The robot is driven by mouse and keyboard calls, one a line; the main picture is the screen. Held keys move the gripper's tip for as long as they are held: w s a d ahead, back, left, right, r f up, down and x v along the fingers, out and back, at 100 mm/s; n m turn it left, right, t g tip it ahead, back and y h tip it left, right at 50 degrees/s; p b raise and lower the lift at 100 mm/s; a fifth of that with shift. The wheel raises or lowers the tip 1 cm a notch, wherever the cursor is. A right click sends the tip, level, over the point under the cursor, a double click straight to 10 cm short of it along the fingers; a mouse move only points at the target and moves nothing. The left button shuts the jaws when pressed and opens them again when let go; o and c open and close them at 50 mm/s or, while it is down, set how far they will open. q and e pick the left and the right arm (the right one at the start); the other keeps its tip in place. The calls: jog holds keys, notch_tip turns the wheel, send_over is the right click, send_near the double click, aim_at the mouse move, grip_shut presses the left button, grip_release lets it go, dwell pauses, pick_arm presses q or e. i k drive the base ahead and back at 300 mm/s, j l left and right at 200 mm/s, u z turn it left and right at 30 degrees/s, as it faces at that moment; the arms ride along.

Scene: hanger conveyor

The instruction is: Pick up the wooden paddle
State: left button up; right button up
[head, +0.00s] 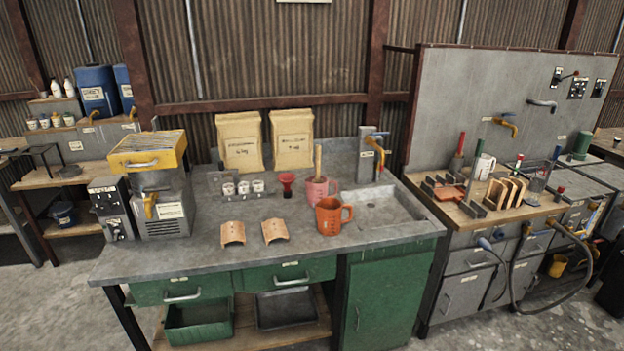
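A light wooden stick, which looks like the handle of the wooden paddle (318,160), stands nearly upright in a pink mug (318,190) on the grey worktop. Its lower end is hidden inside the mug. An orange mug (329,217) stands just in front of the pink mug, with its handle to the right. Neither of my grippers is in view.
Two curved tan pieces (233,233) lie at the front of the worktop (200,262). A red funnel-like item (287,183) and small labelled cups (243,187) are left of the pink mug. A yellow-topped machine (150,150) stands left.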

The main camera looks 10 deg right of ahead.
aim_at(318, 181)
jog(key=i+l+u, duration=0.1)
jog(key=l+u, duration=0.15)
jog(key=u, duration=0.2)
jog(key=l+u, duration=0.3)
jog(key=u, duration=0.2)
jog(key=l+u, duration=0.3)
jog(key=l, duration=0.8)
